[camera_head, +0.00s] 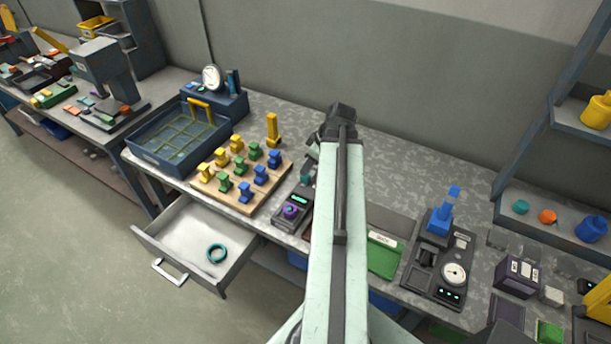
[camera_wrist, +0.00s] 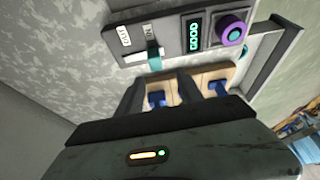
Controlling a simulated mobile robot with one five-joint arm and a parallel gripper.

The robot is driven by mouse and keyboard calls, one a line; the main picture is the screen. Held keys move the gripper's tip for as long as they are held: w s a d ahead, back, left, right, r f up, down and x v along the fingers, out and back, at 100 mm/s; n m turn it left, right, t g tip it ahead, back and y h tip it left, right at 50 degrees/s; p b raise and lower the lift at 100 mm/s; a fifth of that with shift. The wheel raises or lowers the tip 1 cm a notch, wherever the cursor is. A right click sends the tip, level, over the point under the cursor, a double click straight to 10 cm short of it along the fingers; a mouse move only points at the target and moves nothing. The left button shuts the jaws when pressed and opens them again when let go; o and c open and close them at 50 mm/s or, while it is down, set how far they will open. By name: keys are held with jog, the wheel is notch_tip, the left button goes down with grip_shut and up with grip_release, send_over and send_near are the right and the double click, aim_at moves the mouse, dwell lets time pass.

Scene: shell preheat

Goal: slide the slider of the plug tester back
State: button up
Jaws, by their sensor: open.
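The plug tester (camera_head: 293,212) is a dark box on the bench, left of my arm, with a green lit display and a purple round part. It also shows at the top of the wrist view (camera_wrist: 181,29), with two white labels. Its slider (camera_wrist: 155,60) has a teal handle beside a pale bar below the labels. The teal handle shows in the head view beside my arm. My gripper (camera_wrist: 161,84) is open and empty, its dark fingers close to the handle. I cannot tell whether they touch it. My arm hides part of the tester in the head view.
A wooden board (camera_head: 248,207) with several yellow, green and blue pieces stands left of the tester. A gauge device (camera_head: 428,286) and a green tray (camera_head: 384,262) are to the right.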

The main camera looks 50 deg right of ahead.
aim_at(305, 178)
jog(key=b+x, duration=0.5)
jog(key=d+b+x, duration=0.1)
jog(key=b+x, duration=0.1)
jog(key=shift+s+a+f, duration=0.1)
jog(key=shift+s+f, duration=0.15)
jog(key=shift+f, duration=0.25)
jog(key=shift+r, duration=0.15)
grip_shut()
dwell(0.9)
